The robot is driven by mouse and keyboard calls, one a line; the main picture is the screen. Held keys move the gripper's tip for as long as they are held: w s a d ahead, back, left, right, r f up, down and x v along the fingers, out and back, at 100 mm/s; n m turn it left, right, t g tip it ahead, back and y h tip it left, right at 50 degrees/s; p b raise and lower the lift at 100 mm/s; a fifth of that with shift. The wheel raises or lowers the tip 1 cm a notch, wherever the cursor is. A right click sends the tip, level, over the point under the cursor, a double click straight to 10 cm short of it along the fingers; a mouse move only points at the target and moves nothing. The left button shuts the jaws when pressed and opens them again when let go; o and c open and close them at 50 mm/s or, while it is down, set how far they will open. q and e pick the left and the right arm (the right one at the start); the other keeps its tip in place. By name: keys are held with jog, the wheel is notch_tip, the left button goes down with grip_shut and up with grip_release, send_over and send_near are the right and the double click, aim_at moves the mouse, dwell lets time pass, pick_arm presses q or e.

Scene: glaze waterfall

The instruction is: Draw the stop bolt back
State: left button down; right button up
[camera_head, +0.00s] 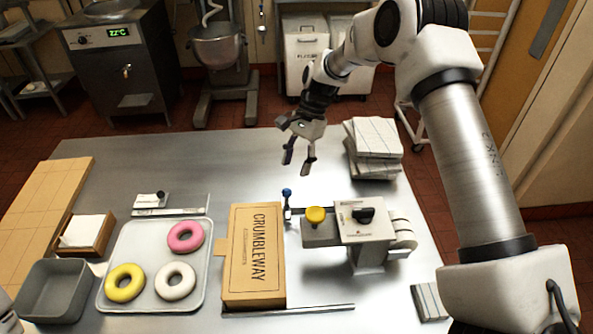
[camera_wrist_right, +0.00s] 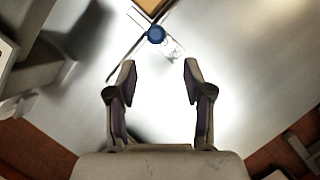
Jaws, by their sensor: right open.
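A small blue knob (camera_head: 287,192) on a short metal post, which looks like the stop bolt's handle, stands between the carton and the grey machine. It also shows near the top of the right wrist view (camera_wrist_right: 156,34), with a thin rod and a bright metal plate beside it. My right gripper (camera_head: 298,160) is open and empty, above and behind the knob. In the wrist view its fingers (camera_wrist_right: 160,72) are spread apart, and the knob lies beyond the fingertips, untouched. My left gripper is out of view.
The machine (camera_head: 362,228) with a yellow knob (camera_head: 315,214) stands right of the bolt. A CRUMBLEWAY carton (camera_head: 254,290) lies close on the left. A tray (camera_head: 140,237) holds three doughnuts. Stacked flat cartons (camera_head: 373,150) stand behind right. The table's back middle is clear.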

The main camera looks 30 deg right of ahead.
aim_at(287, 190)
jog(key=s+a, duration=0.1)
jog(key=s+a+f+p, duration=0.1)
jog(key=a, duration=0.1)
jog(key=shift+a+f, duration=0.1)
jog(key=shift+f, duration=0.1)
jog(key=f, duration=0.3)
jog(key=f+p, duration=0.1)
jog(key=shift+w+f, duration=0.15)
jog(key=shift+w, duration=0.1)
jog(key=shift+f, duration=0.2)
jog(key=shift+s+a+r, duration=0.15)
jog(key=shift+s+r, duration=0.05)
jog(key=shift+r, duration=0.1)
jog(key=shift+c, duration=0.7)
jog(key=shift+s+a, duration=0.1)
jog(key=shift+a, duration=0.05)
grip_shut()
jog(key=shift+f, duration=0.1)
jog(key=w, duration=0.1)
jog(key=w+d+b, duration=0.1)
jog(key=w, duration=0.1)
jog(key=shift+w+d+b, duration=0.2)
jog(key=shift+d+b, duration=0.1)
jog(key=shift+d, duration=0.05)
jog(key=shift+w+d, duration=0.15)
jog(key=shift+w, duration=0.1)
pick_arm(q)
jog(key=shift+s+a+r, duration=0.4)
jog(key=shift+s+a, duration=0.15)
